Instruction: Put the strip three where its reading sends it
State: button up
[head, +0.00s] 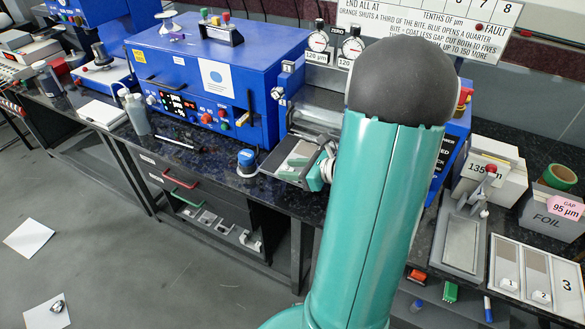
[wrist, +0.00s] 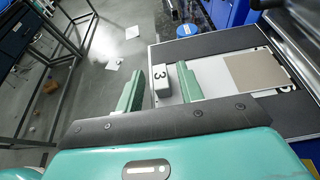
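In the wrist view, a pale block marked 3 (wrist: 161,78) stands between the two green fingers of my gripper (wrist: 160,88). The fingers are open on either side of it, with small gaps visible. A white strip with a tan patch (wrist: 255,71) lies to the right on a dark-edged flat bed (wrist: 222,43); how the block joins it is partly hidden by the right finger. In the head view, my gripper (head: 326,168) is at the bed (head: 292,172) on the front bench edge, and my arm hides much of the area behind.
At right are a 135 µm box (head: 492,175), a FOIL box (head: 550,222) tagged GAP 95 µm, a grey tray (head: 460,242) and numbered panels (head: 537,276). A blue-capped item (head: 247,160) stands left.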

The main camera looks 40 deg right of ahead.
jog(key=shift+r, duration=0.1)
jog(key=shift+s+d+r, duration=0.1)
jog(key=shift+s+r, duration=0.05)
jog(key=v, duration=1.2)
jog(key=w+a+r+n+g+y, duration=0.15)
jog(key=a+n+g, duration=0.25)
jog(key=a+n, duration=0.4)
jog(key=w+a+r+n+g+y, duration=0.1)
jog(key=w+a+r+n+g, duration=0.3)
jog(key=a, duration=0.6)
jog(key=s+a+r+n+h, duration=0.2)
jog(key=a+n, duration=0.4)
jog(key=n, duration=0.4)
jog(key=s+a+r+n+h, duration=0.3)
jog(key=a+n+h, duration=0.2)
jog(key=n, duration=0.5)
jog(key=shift+s+a+r+t, duration=0.15)
jog(key=shift+a+r+t, duration=0.25)
jog(key=shift+a, duration=0.6)
